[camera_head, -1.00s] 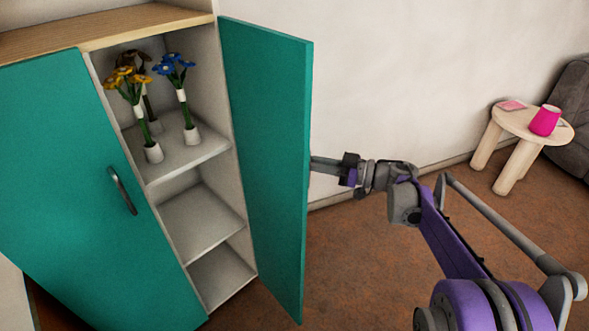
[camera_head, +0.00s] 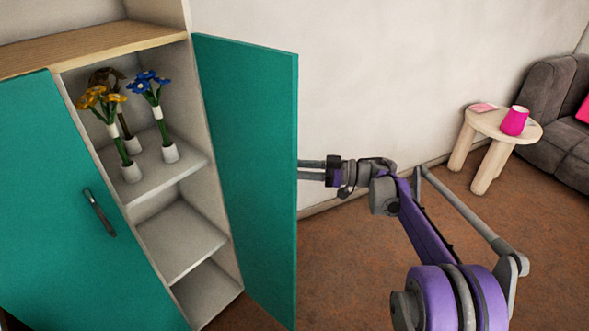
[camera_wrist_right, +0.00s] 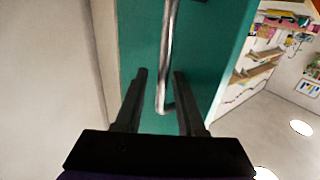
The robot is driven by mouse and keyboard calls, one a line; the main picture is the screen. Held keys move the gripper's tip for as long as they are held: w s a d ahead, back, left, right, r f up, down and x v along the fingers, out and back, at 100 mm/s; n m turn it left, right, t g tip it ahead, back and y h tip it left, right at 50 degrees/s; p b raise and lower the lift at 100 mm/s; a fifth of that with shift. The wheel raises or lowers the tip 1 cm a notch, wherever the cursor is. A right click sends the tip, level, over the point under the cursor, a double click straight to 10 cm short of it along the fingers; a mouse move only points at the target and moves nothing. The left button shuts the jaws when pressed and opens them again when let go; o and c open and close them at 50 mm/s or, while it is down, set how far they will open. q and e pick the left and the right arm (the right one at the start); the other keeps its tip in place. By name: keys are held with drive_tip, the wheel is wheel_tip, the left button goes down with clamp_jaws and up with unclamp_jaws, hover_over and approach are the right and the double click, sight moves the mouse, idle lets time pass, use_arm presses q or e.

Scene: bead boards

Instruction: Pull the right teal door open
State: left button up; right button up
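The right teal door (camera_head: 248,165) stands swung open from the cabinet, its inner face towards me in the head view. My right arm comes in from the right, and its gripper reaches behind this door, which hides the fingertips. In the right wrist view the door's outer face (camera_wrist_right: 205,55) carries a grey bar handle (camera_wrist_right: 168,55). My right gripper (camera_wrist_right: 159,75) has its two fingers apart, one on each side of the handle, with visible gaps. The left teal door (camera_head: 75,210) is closed, with its own handle (camera_head: 99,212). My left gripper is not in view.
The opened cabinet side has shelves (camera_head: 180,243), with several flowers in white holders (camera_head: 132,172) on the upper one. A small round table (camera_head: 490,122) with a pink cup (camera_head: 514,120) stands by a grey sofa (camera_head: 560,95). The floor (camera_head: 350,265) near the door is clear.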

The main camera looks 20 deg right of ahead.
drive_tip(key=shift+s+d, duration=0.1)
drive_tip(key=v, duration=1)
drive_tip(key=shift+d+p, duration=0.35)
drive_tip(key=shift+s, duration=0.1)
